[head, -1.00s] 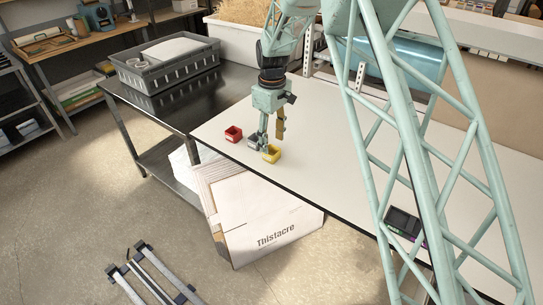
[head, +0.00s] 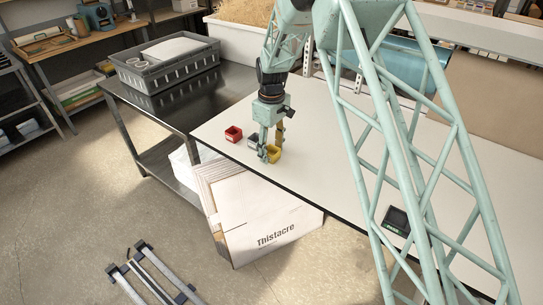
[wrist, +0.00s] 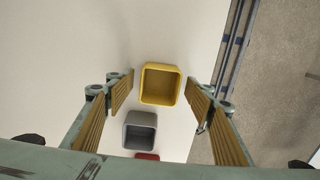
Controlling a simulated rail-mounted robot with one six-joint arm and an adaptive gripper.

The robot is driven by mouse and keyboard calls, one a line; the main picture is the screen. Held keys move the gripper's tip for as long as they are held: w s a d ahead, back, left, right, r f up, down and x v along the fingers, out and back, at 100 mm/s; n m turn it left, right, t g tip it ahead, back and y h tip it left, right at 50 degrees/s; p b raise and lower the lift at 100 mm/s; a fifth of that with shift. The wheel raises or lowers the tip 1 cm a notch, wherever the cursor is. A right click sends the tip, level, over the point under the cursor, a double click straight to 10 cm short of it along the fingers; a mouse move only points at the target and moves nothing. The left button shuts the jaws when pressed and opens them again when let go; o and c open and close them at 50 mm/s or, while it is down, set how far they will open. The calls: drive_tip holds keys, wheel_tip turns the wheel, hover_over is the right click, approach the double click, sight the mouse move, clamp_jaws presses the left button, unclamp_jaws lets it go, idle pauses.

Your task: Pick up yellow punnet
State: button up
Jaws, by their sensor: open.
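The yellow punnet (head: 274,154) is a small open box on the white table, near its front edge. In the wrist view the yellow punnet (wrist: 160,84) looks empty and lies between and a little beyond the fingertips. My gripper (head: 269,150) is low over the table, beside and partly in front of the punnet in the head view. In the wrist view my gripper (wrist: 160,86) is open, its ridged pads to the left and right of the punnet, with no contact that I can see.
A grey punnet (wrist: 140,131) stands close to the yellow one, and a red punnet (head: 233,134) stands beyond it. A dark metal table (head: 160,103) with a grey crate (head: 167,78) adjoins at the left.

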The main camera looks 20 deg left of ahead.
drive_tip(key=shift+c, duration=0.9)
drive_tip(key=c, duration=0.7)
drive_tip(key=shift+r, duration=0.1)
drive_tip(key=shift+r, duration=1.55)
drive_tip(key=shift+s+d+r, duration=0.1)
drive_tip(key=shift+s+r, duration=0.05)
drive_tip(key=s+d, duration=0.3)
drive_tip(key=s, duration=0.1)
drive_tip(key=s+d+r+b, duration=0.1)
drive_tip(key=s+d, duration=0.2)
drive_tip(key=s, duration=0.1)
drive_tip(key=s+d, duration=0.3)
drive_tip(key=s, duration=0.1)
drive_tip(key=shift+s+d+r+b, duration=0.2)
drive_tip(key=shift+d+b, duration=0.1)
drive_tip(key=shift+d, duration=0.05)
